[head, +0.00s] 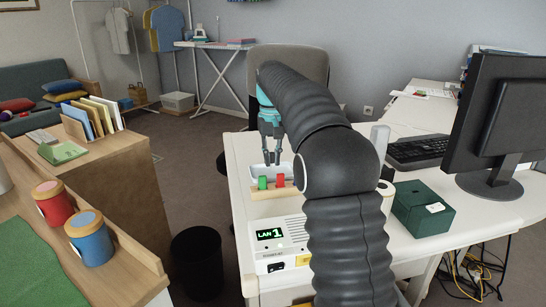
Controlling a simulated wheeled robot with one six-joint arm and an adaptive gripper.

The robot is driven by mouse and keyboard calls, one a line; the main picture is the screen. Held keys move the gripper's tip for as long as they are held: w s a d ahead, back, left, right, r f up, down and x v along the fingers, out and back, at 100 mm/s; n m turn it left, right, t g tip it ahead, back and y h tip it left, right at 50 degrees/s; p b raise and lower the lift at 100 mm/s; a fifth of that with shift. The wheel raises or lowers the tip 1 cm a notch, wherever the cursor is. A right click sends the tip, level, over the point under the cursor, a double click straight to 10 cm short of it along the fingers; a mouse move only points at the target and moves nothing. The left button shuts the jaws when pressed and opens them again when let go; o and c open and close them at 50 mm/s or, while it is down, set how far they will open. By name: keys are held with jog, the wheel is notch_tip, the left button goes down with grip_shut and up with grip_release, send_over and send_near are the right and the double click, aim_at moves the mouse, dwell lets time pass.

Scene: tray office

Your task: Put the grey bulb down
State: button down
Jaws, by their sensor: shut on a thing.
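My gripper (271,158) points down above the white desk (240,190), its fingers over a pale shallow tray (256,171). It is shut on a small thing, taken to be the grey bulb. The bulb itself is too small and too hidden by the fingers to make out clearly. I cannot tell whether it touches the tray.
A wooden block with a green piece (263,183) and a red piece (281,181) stands just in front of the tray. A white box with a lit LAN 1 display (270,234) is nearer. A dark green box (422,209), keyboard (418,151) and monitor (497,115) stand right.

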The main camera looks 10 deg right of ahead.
aim_at(272, 153)
jog(key=shift+f, duration=0.6)
jog(key=c, duration=1.2)
grip_release()
jog(key=shift+o, duration=0.2)
jog(key=shift+r, duration=4.35)
